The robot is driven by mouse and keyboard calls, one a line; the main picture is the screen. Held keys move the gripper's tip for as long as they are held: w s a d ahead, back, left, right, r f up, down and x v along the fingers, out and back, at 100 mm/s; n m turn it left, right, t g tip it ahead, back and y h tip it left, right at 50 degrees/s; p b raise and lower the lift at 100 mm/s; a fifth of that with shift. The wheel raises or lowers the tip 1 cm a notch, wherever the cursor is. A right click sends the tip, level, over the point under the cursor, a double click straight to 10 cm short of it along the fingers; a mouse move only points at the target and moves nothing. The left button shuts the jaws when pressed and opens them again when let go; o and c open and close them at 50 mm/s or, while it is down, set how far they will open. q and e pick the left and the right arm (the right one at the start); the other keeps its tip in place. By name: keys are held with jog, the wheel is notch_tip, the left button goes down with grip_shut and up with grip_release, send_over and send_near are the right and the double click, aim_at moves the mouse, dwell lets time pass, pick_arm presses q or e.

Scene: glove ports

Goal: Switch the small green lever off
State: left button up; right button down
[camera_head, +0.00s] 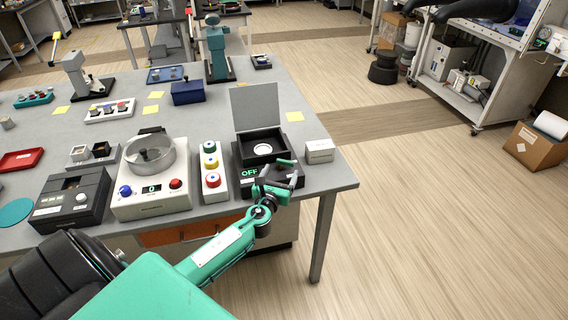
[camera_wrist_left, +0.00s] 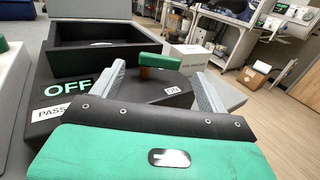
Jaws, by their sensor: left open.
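The small green lever (camera_head: 287,162) is on a black device (camera_head: 242,160) at the table's front right corner. In the left wrist view the lever's green bar (camera_wrist_left: 160,61) lies crosswise on a short brownish stem. The device's display (camera_wrist_left: 68,88) reads OFF in green. A small ON label (camera_wrist_left: 173,90) is on its right side. My left gripper (camera_head: 279,174) is open at the device's front right, its fingers on either side of the lever in the picture. I see no clear contact. The lever's base is partly hidden. My right gripper is out of view.
The device's grey lid (camera_head: 255,106) stands raised. A white box (camera_head: 320,151) sits close on the right. A white strip with colored buttons (camera_head: 211,170) and a white machine with a metal bowl (camera_head: 152,185) stand left. Floor is open beyond the table's right edge.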

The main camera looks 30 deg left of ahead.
aim_at(285, 163)
pick_arm(q)
jog(key=shift+x, duration=2.25)
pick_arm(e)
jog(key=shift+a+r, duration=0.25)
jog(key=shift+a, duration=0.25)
pick_arm(q)
jog(key=c, duration=1)
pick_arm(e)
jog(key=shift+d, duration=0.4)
